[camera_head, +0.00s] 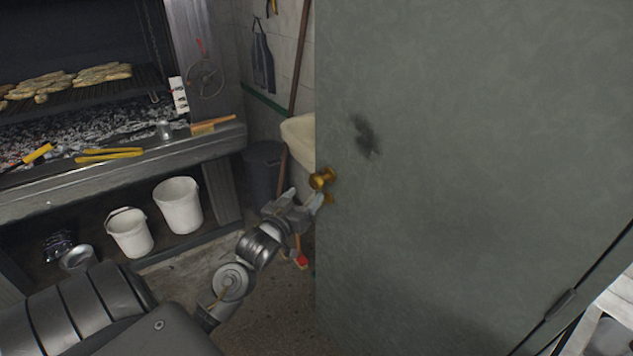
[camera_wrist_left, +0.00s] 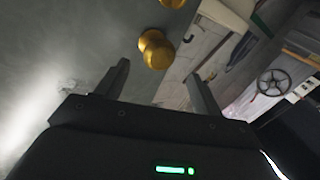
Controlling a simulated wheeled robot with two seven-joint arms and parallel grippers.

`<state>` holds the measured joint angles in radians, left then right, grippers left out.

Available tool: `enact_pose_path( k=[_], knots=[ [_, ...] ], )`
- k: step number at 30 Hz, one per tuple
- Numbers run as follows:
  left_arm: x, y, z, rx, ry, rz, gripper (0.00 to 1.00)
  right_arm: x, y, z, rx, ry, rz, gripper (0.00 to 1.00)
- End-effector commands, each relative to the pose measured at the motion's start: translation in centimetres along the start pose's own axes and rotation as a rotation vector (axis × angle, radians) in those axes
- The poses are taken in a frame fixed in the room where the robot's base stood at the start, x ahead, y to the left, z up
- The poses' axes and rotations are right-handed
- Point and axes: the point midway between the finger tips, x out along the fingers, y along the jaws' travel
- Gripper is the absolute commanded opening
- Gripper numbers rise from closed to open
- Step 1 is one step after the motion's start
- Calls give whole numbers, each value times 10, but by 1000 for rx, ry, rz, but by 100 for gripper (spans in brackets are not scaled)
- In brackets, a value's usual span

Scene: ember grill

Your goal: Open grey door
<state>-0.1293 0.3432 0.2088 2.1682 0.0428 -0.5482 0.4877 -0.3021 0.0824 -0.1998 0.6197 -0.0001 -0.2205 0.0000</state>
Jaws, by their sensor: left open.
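The grey door (camera_head: 470,150) fills the right half of the head view, with a dark smudge near its left side. A round brass knob (camera_head: 321,178) sits at its left edge. My left gripper (camera_head: 305,196) is open and empty just below and left of the knob. In the left wrist view the knob (camera_wrist_left: 156,48) lies ahead of the two spread fingers (camera_wrist_left: 158,84), and they do not appear to hold it. A second brass piece shows at the top of that view. The door surface also shows in the left wrist view (camera_wrist_left: 60,50). My right gripper is not in view.
A grill counter (camera_head: 120,170) with bread, coals and yellow tongs (camera_head: 110,154) stands at the left. White buckets (camera_head: 179,204) sit beneath it. A dark bin (camera_head: 263,170) and a pale basin (camera_head: 298,138) are behind the door's edge.

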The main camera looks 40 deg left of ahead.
Motion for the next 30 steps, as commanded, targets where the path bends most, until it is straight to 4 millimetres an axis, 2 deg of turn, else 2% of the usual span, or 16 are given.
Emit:
enact_pose_path(
  k=[1, 6, 12, 17, 25, 30],
  knots=[
    [11, 0, -3, 0, 0, 0, 67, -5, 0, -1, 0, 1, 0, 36],
    [43, 0, -2, 0, -1, -1, 67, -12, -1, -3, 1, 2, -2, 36],
    [68, 0, -1, 1, -1, -1, 67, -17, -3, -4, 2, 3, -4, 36],
    [77, 0, 0, 1, -1, 0, 67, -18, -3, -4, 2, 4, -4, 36],
    [78, 0, 1, 1, -1, 0, 67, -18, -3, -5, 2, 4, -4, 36],
    [78, 0, 1, 1, -1, 0, 45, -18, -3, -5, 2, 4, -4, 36]
  ],
)
